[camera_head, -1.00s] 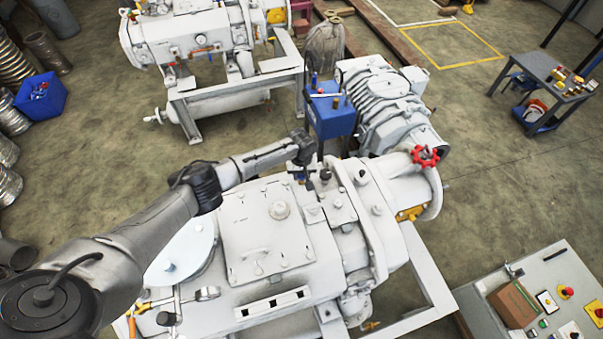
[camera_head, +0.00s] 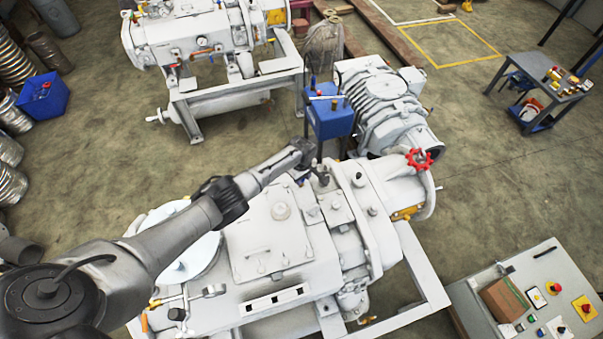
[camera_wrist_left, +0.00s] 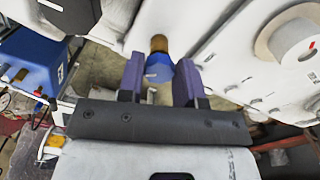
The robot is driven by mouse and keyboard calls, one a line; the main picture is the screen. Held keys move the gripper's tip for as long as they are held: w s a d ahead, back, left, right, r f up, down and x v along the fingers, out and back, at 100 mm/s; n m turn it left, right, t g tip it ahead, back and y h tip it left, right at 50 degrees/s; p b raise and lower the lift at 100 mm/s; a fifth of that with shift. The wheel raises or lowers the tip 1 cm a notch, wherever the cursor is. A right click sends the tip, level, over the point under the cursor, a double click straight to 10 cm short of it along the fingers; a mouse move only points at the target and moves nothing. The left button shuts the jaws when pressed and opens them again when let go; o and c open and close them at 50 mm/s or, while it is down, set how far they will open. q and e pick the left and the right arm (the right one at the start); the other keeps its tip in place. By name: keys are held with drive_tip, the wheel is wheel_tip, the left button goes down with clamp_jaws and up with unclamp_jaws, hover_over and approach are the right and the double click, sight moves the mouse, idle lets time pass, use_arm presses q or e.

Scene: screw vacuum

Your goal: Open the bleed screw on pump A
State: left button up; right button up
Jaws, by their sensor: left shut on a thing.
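A large white pump (camera_head: 265,235) fills the middle of the head view; I cannot read a letter on it. My left arm reaches across it from the left. My left gripper (camera_head: 306,172) is at the pump's far edge, beside small dark fittings, and looks small there. In the left wrist view the left gripper (camera_wrist_left: 159,80) has two purple fingers, shut on a small blue piece with a brass-coloured end (camera_wrist_left: 158,45). I take this piece to be the bleed screw; its seat is hard to make out. My right gripper is not in view.
A blue box (camera_head: 331,120) stands close behind the gripper, near a ribbed motor (camera_head: 385,100) and a red handwheel (camera_head: 418,159). A second white pump (camera_head: 200,40) is at the back. A control panel (camera_head: 468,305) is at lower right.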

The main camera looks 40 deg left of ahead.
use_arm(q)
drive_tip(key=n+p, duration=0.1)
drive_tip(key=n, duration=0.3)
drive_tip(key=shift+w+r+n, duration=0.1)
drive_tip(key=shift+w+n, duration=0.05)
drive_tip(key=shift+n, duration=0.25)
drive_tip(key=n+p, duration=0.1)
drive_tip(key=n, duration=0.3)
drive_tip(key=shift+n, duration=0.3)
drive_tip(key=shift+w+n, duration=0.1)
drive_tip(key=shift+n, duration=0.7)
drive_tip(key=o, duration=0.9)
drive_tip(key=shift+c, duration=0.2)
drive_tip(key=shift+o, duration=0.4)
